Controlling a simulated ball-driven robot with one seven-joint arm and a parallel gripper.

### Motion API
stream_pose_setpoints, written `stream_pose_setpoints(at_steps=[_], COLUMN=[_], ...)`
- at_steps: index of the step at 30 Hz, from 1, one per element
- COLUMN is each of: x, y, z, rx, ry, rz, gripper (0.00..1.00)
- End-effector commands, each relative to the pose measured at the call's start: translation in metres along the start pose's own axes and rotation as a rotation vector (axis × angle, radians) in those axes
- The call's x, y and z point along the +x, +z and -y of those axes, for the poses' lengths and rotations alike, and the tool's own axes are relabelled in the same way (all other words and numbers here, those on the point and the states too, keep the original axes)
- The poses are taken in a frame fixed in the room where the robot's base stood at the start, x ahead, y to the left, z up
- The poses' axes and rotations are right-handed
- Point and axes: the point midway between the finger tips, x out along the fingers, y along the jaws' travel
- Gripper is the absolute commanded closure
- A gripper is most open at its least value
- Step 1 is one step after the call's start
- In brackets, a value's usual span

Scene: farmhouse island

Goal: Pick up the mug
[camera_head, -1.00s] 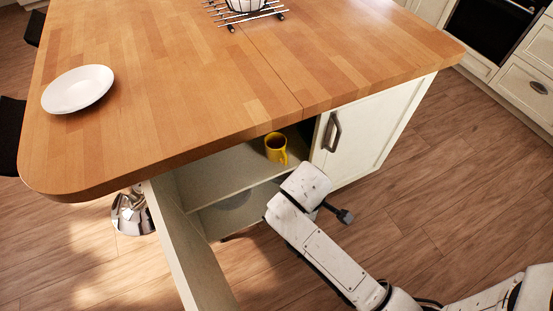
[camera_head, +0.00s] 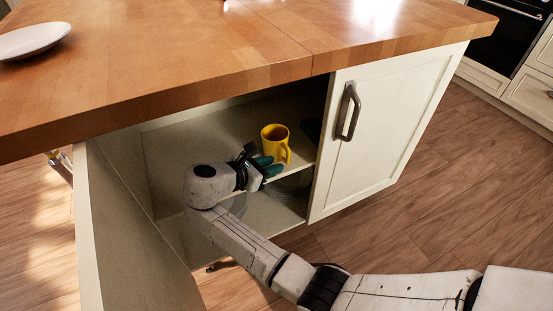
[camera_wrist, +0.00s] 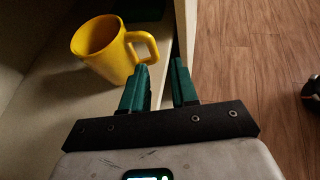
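The yellow mug (camera_head: 275,143) stands upright on the upper shelf inside the open island cabinet, near the shelf's front edge. In the wrist view the mug (camera_wrist: 103,52) is ahead and to the left, with its handle pointing right toward my fingers. My gripper (camera_head: 268,168) is at the shelf front, just beside the mug. In the wrist view my gripper (camera_wrist: 158,82) has its green fingers apart with nothing between them. The fingertips are close to the handle; whether they touch it I cannot tell.
The open cabinet door (camera_head: 125,225) stands left of my arm. The closed white door (camera_head: 385,125) is to the right. The wooden countertop (camera_head: 200,55) overhangs the shelf (camera_head: 205,140), and a white plate (camera_head: 32,39) lies on it. A grey dish sits on the lower level, partly hidden.

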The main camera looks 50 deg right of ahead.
Motion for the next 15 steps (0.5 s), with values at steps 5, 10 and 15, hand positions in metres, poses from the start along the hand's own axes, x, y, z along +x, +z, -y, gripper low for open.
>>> stream_pose_setpoints(at_steps=[5, 10, 15], x=[0.006, 0.031, 0.051], y=[-0.002, -0.002, 0.000], z=[-0.008, -0.007, -0.007], rx=[-0.042, -0.044, -0.043], ry=[0.001, -0.001, 0.000], rz=[0.035, 0.035, 0.034], gripper=[0.72, 0.72, 0.72])
